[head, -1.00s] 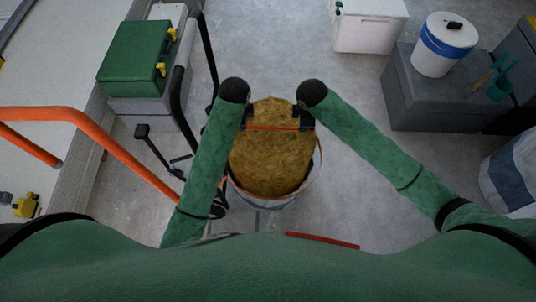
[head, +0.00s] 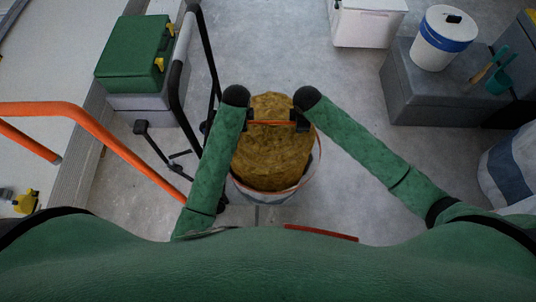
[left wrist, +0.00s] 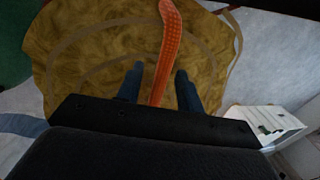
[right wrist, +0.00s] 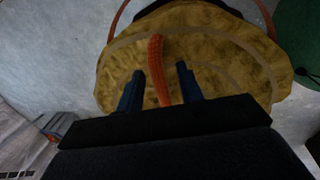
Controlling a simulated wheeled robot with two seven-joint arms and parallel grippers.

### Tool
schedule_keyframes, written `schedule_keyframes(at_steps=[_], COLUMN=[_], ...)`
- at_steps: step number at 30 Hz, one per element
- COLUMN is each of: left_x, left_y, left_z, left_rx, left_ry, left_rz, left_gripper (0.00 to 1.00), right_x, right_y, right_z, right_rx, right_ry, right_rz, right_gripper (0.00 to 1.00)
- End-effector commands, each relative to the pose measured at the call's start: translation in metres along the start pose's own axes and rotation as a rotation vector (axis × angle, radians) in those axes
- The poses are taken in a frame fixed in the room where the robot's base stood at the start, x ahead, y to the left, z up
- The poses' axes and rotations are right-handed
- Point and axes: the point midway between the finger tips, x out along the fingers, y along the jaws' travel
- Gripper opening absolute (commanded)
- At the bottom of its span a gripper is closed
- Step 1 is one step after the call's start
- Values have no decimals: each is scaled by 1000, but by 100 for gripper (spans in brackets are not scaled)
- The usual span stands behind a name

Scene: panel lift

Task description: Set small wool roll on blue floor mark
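The brownish-yellow wool roll (head: 272,158) stands upright in the middle of the head view, with an orange strap (head: 272,123) across its top. My left gripper (head: 247,119) and right gripper (head: 298,121) are at the two ends of the strap. In the left wrist view the strap (left wrist: 168,45) runs between the two fingers of my left gripper (left wrist: 158,75). In the right wrist view it (right wrist: 156,62) runs between the fingers of my right gripper (right wrist: 157,78). Both grippers look open, with gaps beside the strap. I see no blue floor mark.
A whitish container (head: 268,193) surrounds the roll's lower part. A black-framed cart (head: 207,60) and orange rail (head: 95,125) stand left, near a green case (head: 133,52). A grey box (head: 425,95) carries a white bucket (head: 443,40).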

Motion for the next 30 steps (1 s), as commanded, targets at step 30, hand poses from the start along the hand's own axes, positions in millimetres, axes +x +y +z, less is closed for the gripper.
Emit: schedule_keyframes(at_steps=[30], left_x=[4], left_y=[0], left_z=[0], left_rx=[0], left_ry=[0], left_rz=[0], left_gripper=[0], right_x=[3], right_y=[0], right_z=[0], right_rx=[0], right_ry=[0], right_rz=[0], right_gripper=[0])
